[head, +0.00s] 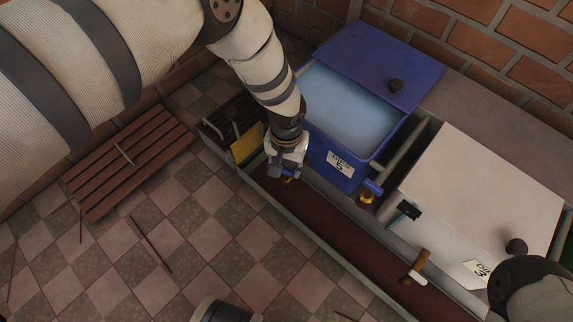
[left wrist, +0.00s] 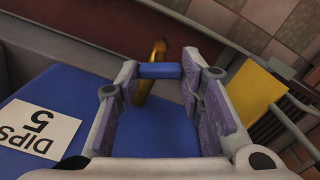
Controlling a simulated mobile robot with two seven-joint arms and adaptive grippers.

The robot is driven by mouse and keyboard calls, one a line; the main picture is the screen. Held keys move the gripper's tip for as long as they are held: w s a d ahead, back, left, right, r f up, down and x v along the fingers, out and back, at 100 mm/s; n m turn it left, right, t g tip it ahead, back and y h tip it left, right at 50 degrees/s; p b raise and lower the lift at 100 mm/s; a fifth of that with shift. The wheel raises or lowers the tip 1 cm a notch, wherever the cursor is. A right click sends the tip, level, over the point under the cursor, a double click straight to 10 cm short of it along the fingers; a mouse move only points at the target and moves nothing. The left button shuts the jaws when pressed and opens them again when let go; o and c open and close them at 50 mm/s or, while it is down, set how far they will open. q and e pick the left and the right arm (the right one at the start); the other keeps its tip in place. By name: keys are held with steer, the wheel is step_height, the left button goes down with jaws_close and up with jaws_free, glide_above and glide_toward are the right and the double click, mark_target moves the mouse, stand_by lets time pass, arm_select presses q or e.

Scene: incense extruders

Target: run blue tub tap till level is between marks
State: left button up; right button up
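The blue tub (head: 322,150) stands against the wall, with pale bluish liquid (head: 350,108) inside and a white label (head: 341,163) on its front; I cannot make out level marks. Its blue lid (head: 368,62) with a dark knob lies towards the back, leaving the front open. My left gripper (head: 288,172) is at the tub's front, left of the label. In the left wrist view the gripper (left wrist: 160,72) has a blue tap handle (left wrist: 160,70) spanning between its fingertips, seemingly gripped end to end. A brass tap spout (left wrist: 151,72) shows behind it. My right gripper is out of view.
Another tap (head: 370,190) with blue handle and brass spout is right of the label. A white lidded tub (head: 480,190) with its own tap (head: 415,268) stands to the right. A reddish trough (head: 330,232) runs below. A slatted wooden board (head: 130,162) lies on the tiled floor.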

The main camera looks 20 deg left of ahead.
mark_target(287, 170)
arm_select(q)
steer(key=m, duration=0.5)
steer(key=o, duration=1.2)
steer(key=shift+c, duration=0.2)
step_height(287, 170, up, 12)
steer(key=shift+r, duration=0.15)
